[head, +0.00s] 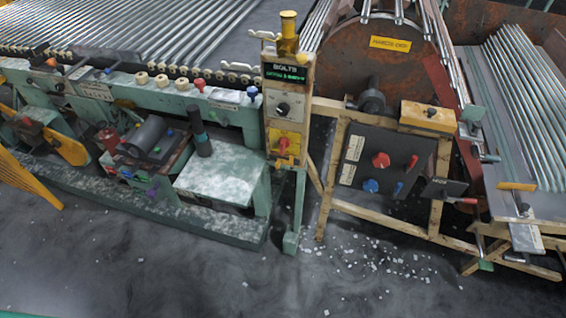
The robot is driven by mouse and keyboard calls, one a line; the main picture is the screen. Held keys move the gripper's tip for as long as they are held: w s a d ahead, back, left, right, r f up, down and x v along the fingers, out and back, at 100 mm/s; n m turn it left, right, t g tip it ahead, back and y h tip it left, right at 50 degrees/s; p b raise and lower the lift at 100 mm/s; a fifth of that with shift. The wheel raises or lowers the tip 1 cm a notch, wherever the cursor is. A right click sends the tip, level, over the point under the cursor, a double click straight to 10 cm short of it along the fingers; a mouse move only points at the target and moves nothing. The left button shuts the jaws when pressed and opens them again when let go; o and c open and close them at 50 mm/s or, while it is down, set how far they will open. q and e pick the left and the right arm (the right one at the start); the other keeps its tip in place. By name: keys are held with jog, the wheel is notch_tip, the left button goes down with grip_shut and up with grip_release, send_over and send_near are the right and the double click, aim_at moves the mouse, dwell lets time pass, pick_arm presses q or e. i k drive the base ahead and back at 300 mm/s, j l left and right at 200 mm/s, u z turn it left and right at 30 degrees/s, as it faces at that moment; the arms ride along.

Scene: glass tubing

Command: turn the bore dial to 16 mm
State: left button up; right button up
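Neither of my grippers shows in the head view. I cannot tell which knob is the bore dial, as the small labels are unreadable. A round black dial (283,108) sits on the upright control column, below a lit green display (285,73) under the word "BOLTS". Below that dial is a red rotary switch (284,145) on a yellow plate. On the dark panel (350,146) to the right are a red knob (380,160), a blue knob (371,186) and small red and blue levers. Which marks the dials point to is too small to read.
Glass tubes (150,30) lie in rows at the upper left, and more (515,100) lie at the right. A green bench (215,165) stands left of the column. White shards (385,258) litter the dark floor. The floor in front is otherwise open.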

aim_at(60, 87)
jog(key=u, duration=1.45)
jog(key=i+j+z, duration=0.1)
jog(key=i+z, duration=0.2)
jog(key=z, duration=0.2)
jog(key=i+j+z, duration=0.2)
jog(key=i+z, duration=0.15)
jog(key=z, duration=0.15)
